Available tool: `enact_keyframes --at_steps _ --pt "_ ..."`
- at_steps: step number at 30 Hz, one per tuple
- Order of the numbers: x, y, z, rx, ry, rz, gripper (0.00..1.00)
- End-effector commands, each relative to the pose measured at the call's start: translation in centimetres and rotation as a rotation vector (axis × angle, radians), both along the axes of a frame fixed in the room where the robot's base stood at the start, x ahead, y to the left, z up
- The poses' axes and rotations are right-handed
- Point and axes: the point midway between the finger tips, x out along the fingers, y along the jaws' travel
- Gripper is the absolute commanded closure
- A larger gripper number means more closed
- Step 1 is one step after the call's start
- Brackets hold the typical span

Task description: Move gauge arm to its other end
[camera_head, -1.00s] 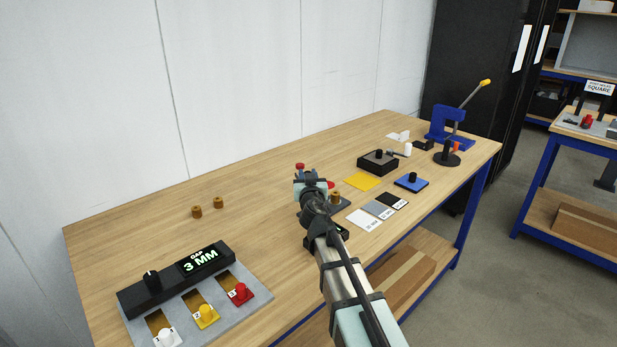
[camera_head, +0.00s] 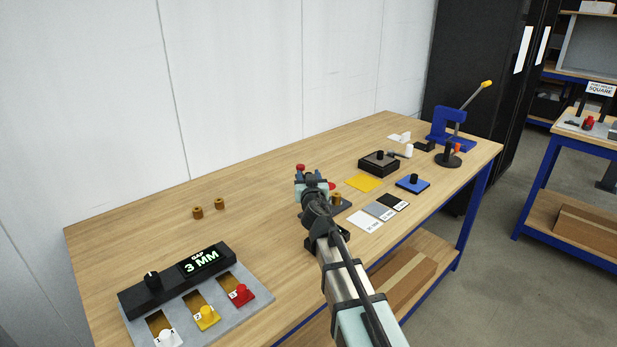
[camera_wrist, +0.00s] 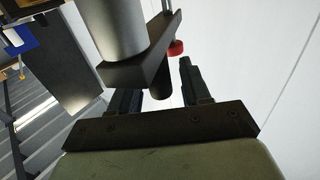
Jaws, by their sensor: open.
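A dark flat bar (camera_wrist: 140,62), which I take to be the gauge arm, crosses the wrist view beside a thick grey cylinder (camera_wrist: 115,25). A short black peg (camera_wrist: 161,84) hangs from the bar. My gripper (camera_wrist: 157,80) is open, with one finger on each side of the peg; I cannot tell whether either touches it. A red knob (camera_wrist: 176,48) shows behind the bar. In the head view my gripper (camera_head: 309,180) is over the middle of the bench, next to a red knob (camera_head: 300,167). My arm hides most of the gauge there.
A gap panel (camera_head: 200,262) reading 3 MM, with white, yellow and red sliders, is at the front left of the wooden bench (camera_head: 270,215). Two brass pieces (camera_head: 208,208) stand left of my gripper. Cards, blocks and a blue press (camera_head: 446,127) are to the right.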

Motion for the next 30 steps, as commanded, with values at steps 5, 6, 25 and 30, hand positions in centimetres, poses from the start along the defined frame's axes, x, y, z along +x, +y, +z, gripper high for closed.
enact_keyframes --at_steps 5,6,25,30 --pt "0.0 0.0 0.4 0.000 -0.001 -0.001 0.53" --pt "0.0 0.0 0.6 0.002 -0.001 -0.001 0.53" --pt "0.0 0.0 7.4 0.002 -0.002 0.000 0.53" --pt "0.1 0.0 9.1 0.000 -0.002 0.000 0.53"
